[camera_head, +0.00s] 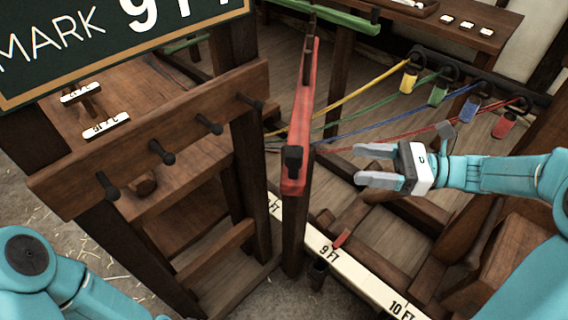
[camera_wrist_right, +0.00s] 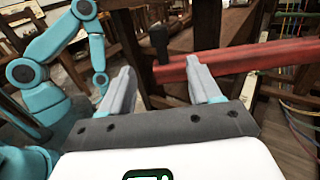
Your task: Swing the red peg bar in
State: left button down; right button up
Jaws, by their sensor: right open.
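The red peg bar (camera_head: 304,110) runs away from me in the head view, on top of a dark wooden post, with a black knob (camera_head: 293,158) at its near end. In the right wrist view the bar (camera_wrist_right: 235,60) crosses from the right and passes behind the right fingertip. My right gripper (camera_head: 366,166) is open and empty, to the right of the bar's near end and apart from it in the head view. The right gripper's fingers (camera_wrist_right: 160,88) also show in the wrist view. My left arm shows at the lower left, but its gripper is out of the head view.
A wooden rail with several black pegs (camera_head: 168,156) stands left of the bar. Yellow, green, blue and red ropes (camera_head: 375,133) stretch to hooks at the right. A white measuring strip (camera_head: 345,265) marked in feet runs below, with a red marker (camera_head: 340,240).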

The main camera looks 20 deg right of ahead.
jog(key=b, duration=0.1)
send_over(284, 174)
dwell(0.4)
grip_shut()
